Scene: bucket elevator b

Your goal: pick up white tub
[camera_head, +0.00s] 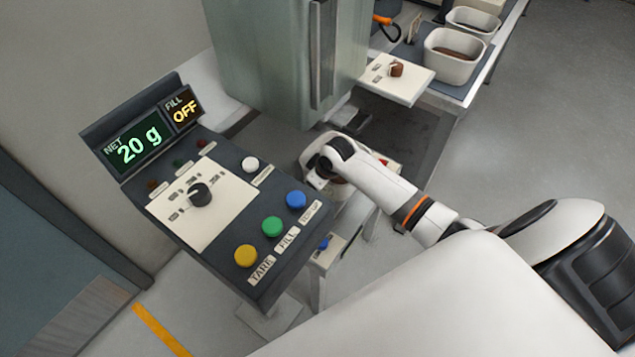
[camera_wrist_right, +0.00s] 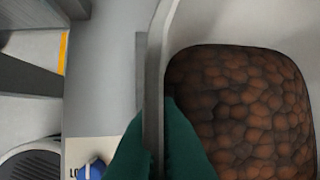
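The white tub (camera_wrist_right: 240,20) fills the right of the right wrist view, with brown granules (camera_wrist_right: 245,110) lying in it. My right gripper (camera_wrist_right: 158,140) has its two dark green fingers on either side of the tub's near wall, close against it, and looks shut on it. In the head view my right gripper (camera_head: 325,172) points down beside the tall cabinet, and my wrist hides most of the tub under it. I cannot see clearly whether the tub rests on its support. My left gripper is not in view.
A control panel (camera_head: 215,205) with coloured buttons stands left; its display (camera_head: 138,147) reads 20 g and FILL OFF. A grey-green cabinet (camera_head: 275,50) rises behind the gripper. Other white tubs (camera_head: 452,70) with brown contents stand on a bench at the back right. Floor at right is clear.

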